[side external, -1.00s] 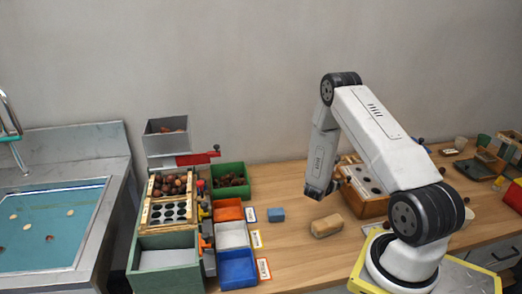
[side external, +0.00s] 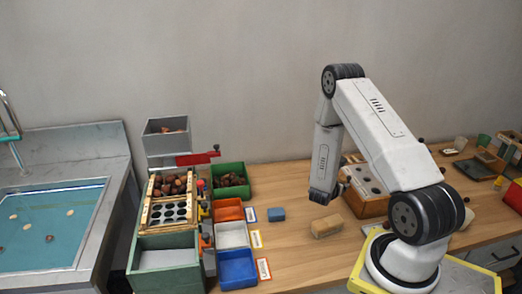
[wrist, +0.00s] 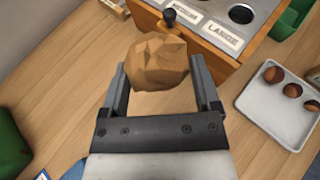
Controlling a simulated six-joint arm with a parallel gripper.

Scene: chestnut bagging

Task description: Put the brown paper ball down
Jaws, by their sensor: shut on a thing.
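The brown paper ball (wrist: 158,62), crumpled and faceted, sits between the two fingers of my gripper (wrist: 157,78) in the wrist view. My gripper is shut on it. In the side view my gripper (side external: 324,200) points down over the wooden table, left of the wooden sorting box.
The wooden box (side external: 368,206) with labelled holes stands close; its knob (wrist: 169,15) shows beyond the ball. A white tray (wrist: 270,118) with chestnuts lies right in the wrist view.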

